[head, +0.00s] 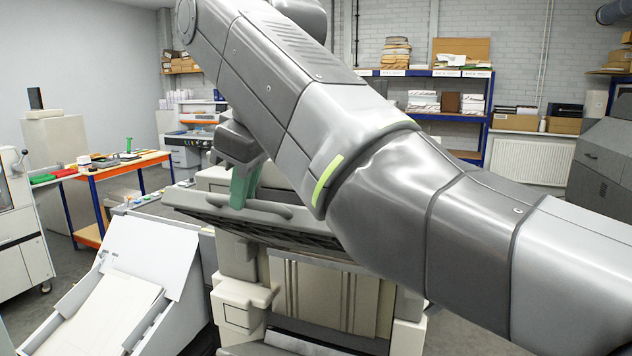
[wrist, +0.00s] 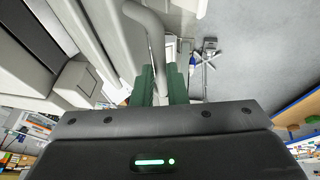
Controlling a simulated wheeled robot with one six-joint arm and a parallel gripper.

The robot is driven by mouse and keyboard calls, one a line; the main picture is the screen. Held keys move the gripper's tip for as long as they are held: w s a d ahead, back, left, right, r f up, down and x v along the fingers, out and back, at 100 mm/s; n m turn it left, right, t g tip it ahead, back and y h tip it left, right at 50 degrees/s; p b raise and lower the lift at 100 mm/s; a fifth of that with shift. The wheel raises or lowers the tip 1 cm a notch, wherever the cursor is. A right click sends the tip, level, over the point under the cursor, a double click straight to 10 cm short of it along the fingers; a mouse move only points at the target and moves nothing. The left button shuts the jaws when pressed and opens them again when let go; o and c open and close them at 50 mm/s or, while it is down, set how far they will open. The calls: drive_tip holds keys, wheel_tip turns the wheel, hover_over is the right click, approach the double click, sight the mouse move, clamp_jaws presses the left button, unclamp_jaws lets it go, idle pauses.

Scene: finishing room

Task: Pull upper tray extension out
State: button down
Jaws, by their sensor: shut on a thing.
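The upper tray (head: 290,232), dark grey with a ribbed edge, sits at the top of the cream machine (head: 238,255) in the middle of the head view. A curved grey bar handle (head: 270,208) runs along its front. My gripper (head: 239,198) has green fingers and is shut on the left part of this handle. In the wrist view the fingers (wrist: 162,78) stand on either side of the handle (wrist: 148,28), which runs up between them. My arm hides the right part of the tray and much of the machine.
A white open feeder with paper (head: 115,305) stands at the lower left. An orange-edged table (head: 115,168) with small items is behind it. Blue shelves (head: 432,72) line the back wall.

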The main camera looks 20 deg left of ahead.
drive_tip(key=shift+r, duration=0.2)
drive_tip(key=c, duration=1.7)
unclamp_jaws()
drive_tip(key=shift+s, duration=0.1)
drive_tip(key=shift+o, duration=1.2)
drive_tip(key=shift+s, duration=0.2)
drive_tip(key=shift+w, duration=0.1)
